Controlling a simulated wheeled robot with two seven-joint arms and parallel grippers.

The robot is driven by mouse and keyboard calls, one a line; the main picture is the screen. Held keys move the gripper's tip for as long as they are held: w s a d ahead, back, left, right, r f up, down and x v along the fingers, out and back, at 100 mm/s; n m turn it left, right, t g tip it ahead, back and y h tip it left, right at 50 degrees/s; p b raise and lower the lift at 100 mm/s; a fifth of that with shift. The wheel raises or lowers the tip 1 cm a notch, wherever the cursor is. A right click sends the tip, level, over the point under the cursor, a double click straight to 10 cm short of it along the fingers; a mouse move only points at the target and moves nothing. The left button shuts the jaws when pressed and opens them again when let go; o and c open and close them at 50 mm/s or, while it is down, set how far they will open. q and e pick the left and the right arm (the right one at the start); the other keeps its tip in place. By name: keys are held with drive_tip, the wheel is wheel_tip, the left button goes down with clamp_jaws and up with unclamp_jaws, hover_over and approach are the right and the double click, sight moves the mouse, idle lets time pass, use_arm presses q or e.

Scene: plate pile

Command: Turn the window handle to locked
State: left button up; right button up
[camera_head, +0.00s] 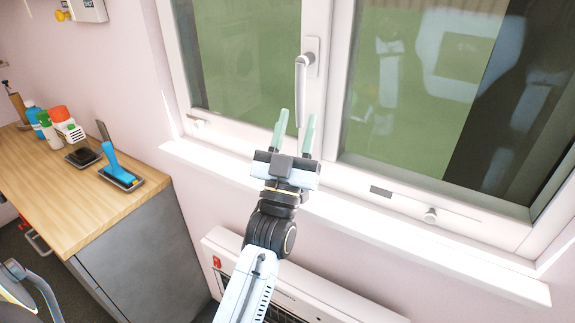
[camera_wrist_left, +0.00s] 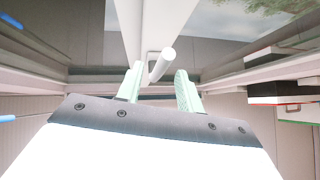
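The window handle (camera_head: 301,80) is a light grey lever on a plate on the window's middle post. It hangs straight down in the head view. My left gripper (camera_head: 295,124) is below the handle's upper part, with its two pale green fingers apart and pointing up. In the left wrist view the rounded lower end of the handle (camera_wrist_left: 163,66) shows between the spread fingertips of the left gripper (camera_wrist_left: 160,80). I cannot tell whether either finger touches it. My right gripper is in neither view.
A white sill (camera_head: 205,166) runs below the window, with a white heater-like unit (camera_head: 330,290) under it. At the left, a wooden counter (camera_head: 75,205) holds several bottles and a blue-handled tool (camera_head: 112,160). The window frame has small fittings along its bottom.

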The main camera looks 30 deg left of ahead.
use_arm(q)
drive_tip(key=b+v, duration=0.1)
drive_tip(key=v, duration=0.8)
drive_tip(key=shift+b, duration=0.35)
